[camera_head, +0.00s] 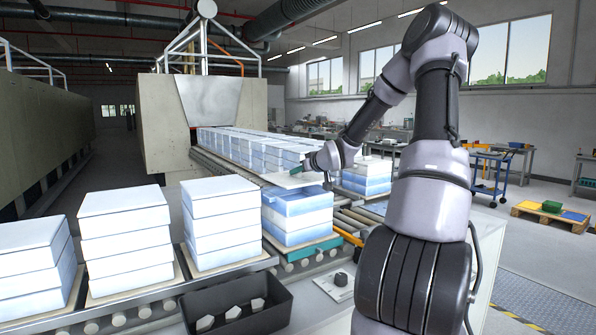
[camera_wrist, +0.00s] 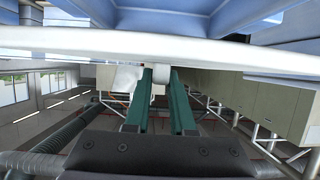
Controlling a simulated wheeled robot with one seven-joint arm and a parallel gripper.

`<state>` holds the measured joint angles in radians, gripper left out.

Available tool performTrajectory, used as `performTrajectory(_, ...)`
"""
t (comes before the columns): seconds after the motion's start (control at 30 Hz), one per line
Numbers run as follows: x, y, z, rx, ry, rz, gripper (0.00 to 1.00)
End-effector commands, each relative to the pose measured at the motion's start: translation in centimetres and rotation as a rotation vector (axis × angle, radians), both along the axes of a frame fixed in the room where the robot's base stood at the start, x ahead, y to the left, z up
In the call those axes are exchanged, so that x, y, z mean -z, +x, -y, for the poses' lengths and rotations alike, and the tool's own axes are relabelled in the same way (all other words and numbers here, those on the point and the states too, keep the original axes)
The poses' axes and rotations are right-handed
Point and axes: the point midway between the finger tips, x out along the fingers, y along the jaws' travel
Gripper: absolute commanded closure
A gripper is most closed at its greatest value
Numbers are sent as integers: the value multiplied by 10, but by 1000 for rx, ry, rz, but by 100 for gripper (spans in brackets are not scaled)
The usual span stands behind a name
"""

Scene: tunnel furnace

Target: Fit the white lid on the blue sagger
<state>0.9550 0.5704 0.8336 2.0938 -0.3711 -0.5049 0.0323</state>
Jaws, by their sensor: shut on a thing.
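The white lid (camera_head: 290,181) is a thin flat plate, held roughly level just above the blue sagger (camera_head: 297,204) at the top of its stack. In the head view the lid seems to overhang the sagger's left and back side; I cannot tell whether they touch. My gripper (camera_head: 303,172) is shut on the lid's edge. In the wrist view the lid (camera_wrist: 90,42) is a wide white band across the green fingers of my gripper (camera_wrist: 161,77), with blue sagger surfaces (camera_wrist: 185,20) beyond it.
Lidded white-blue stacks (camera_head: 124,236) stand on the roller conveyor in front and left. A dense row of stacks (camera_head: 255,146) runs back toward the furnace (camera_head: 210,100). Another stack (camera_head: 366,177) stands close on the right. A black bin (camera_head: 237,305) sits at the front.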

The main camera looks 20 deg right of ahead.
Motion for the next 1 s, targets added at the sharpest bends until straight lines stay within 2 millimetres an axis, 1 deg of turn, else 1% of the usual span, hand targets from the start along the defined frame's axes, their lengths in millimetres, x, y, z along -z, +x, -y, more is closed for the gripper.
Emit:
performTrajectory(0.47,0,0,0,0,0,2,100)
performTrajectory(1.0,24,0,-1,-1,0,2,100)
